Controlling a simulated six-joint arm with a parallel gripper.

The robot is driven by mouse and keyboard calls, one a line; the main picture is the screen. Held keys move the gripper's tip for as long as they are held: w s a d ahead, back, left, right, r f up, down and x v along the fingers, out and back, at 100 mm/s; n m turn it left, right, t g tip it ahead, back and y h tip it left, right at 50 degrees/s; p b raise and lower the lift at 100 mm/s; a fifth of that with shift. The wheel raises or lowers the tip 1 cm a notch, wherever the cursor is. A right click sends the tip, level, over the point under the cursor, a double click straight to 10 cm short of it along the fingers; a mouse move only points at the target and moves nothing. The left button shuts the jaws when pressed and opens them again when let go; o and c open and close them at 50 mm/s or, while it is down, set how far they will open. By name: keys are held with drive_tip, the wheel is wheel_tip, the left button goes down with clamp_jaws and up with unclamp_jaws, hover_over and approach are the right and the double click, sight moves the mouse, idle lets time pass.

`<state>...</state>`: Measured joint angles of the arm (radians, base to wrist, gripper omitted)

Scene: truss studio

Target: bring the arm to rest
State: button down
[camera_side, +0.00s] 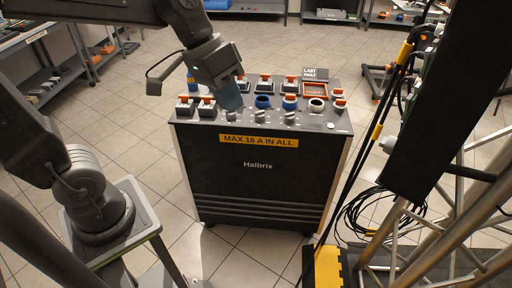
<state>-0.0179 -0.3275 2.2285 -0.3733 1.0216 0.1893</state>
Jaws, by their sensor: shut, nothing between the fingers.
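My arm reaches in from the upper left of the side view. My gripper (229,98) points down over the left part of the top panel of a dark cabinet (257,185) marked "Halbrix". Its fingers look blue and are shut with nothing between them. The fingertips are close to the panel's knobs and sockets; I cannot tell whether they touch anything. Part of the panel is hidden behind the gripper.
The panel carries several orange-tipped switches (265,83), a blue ring socket (289,102) and grey knobs. A yellow label (259,141) is on the cabinet's front. Truss tubes, a black panel and coiled cables (362,213) stand at right. Shelves (45,65) stand at left.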

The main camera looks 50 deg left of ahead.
drive_tip(key=s+a+f+t+y, duration=0.2)
drive_tip(key=s+a+y, duration=0.1)
drive_tip(key=s, duration=0.5)
drive_tip(key=shift+a+t+y, duration=0.3)
drive_tip(key=shift+a+t, duration=0.1)
drive_tip(key=shift+a, duration=0.4)
